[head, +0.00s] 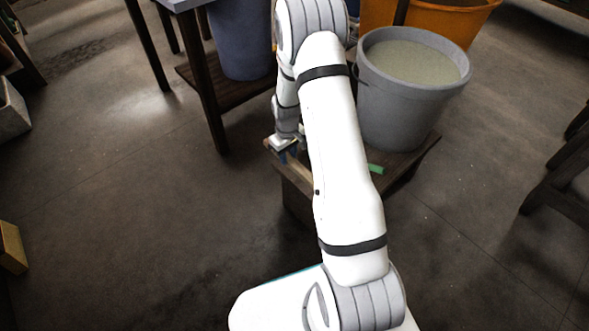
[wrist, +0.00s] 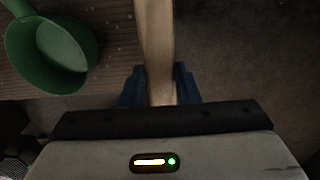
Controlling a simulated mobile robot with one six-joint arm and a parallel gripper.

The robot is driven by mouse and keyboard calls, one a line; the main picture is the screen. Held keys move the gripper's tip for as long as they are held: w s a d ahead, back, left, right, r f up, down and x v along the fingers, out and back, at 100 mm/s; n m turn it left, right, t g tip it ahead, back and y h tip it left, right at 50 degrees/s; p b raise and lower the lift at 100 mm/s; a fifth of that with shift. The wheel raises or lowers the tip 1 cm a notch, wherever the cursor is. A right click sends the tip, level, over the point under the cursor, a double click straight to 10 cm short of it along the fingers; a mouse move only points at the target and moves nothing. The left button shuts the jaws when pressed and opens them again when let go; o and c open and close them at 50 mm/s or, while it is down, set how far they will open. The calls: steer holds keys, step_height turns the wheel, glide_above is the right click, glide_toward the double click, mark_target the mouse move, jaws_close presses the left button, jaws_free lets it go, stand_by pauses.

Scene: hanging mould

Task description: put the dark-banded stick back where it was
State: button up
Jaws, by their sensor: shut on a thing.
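My gripper (wrist: 160,84) has its blue fingers on both sides of a pale wooden stick (wrist: 155,35) and is shut on it. The stick runs from between the fingers to the top edge of the wrist view. No dark band shows on its visible part. In the head view my gripper (head: 286,154) is small, at the near left corner of a low wooden stand (head: 412,160). My arm hides much of the stand there. Whether the stick touches the stand cannot be told.
A grey bucket (head: 392,112) with pale contents stands on the stand. A green scoop (wrist: 48,72) lies on slats left of the stick. A taller table (head: 206,105) holds a blue-grey bucket (head: 241,45) on its lower shelf. An orange tub (head: 450,18) is behind.

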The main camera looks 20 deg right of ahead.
step_height(320, 180, down, 5)
steer(key=shift+r+b, duration=0.1)
steer(key=shift+b, duration=0.75)
steer(key=shift+r, duration=0.1)
steer(key=o, duration=1.1)
